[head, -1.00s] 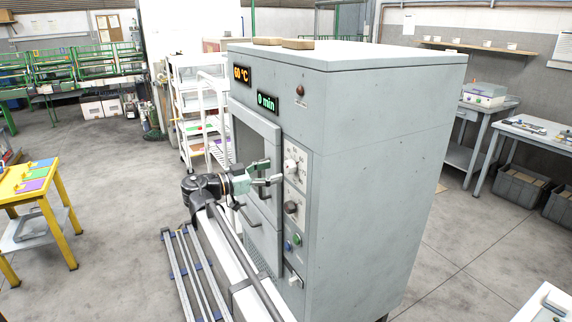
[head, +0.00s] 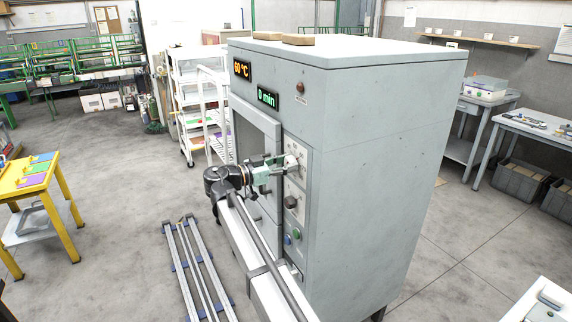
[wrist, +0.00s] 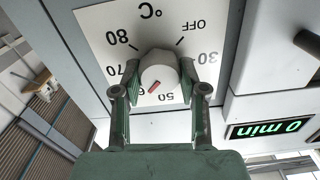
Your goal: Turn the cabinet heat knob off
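The heat knob (wrist: 160,72) is a pale round knob on a white dial plate (wrist: 105,35) with °C, OFF and temperature marks. Its red mark points toward the 60 mark. In the head view the knob (head: 293,161) sits at the top of the control panel on the grey cabinet (head: 375,150). My gripper (head: 281,166) is at the knob. In the wrist view its green fingers (wrist: 160,80) stand on either side of the knob, spread apart; firm contact cannot be made out. The 40 mark is hidden behind a finger.
The cabinet's displays read 60 °C (head: 241,69) and 0 min (head: 268,97). Below the knob are a dark knob (head: 291,202) and green and blue buttons (head: 292,237). A white rack trolley (head: 190,100) stands behind left; a yellow table (head: 35,175) stands at the left.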

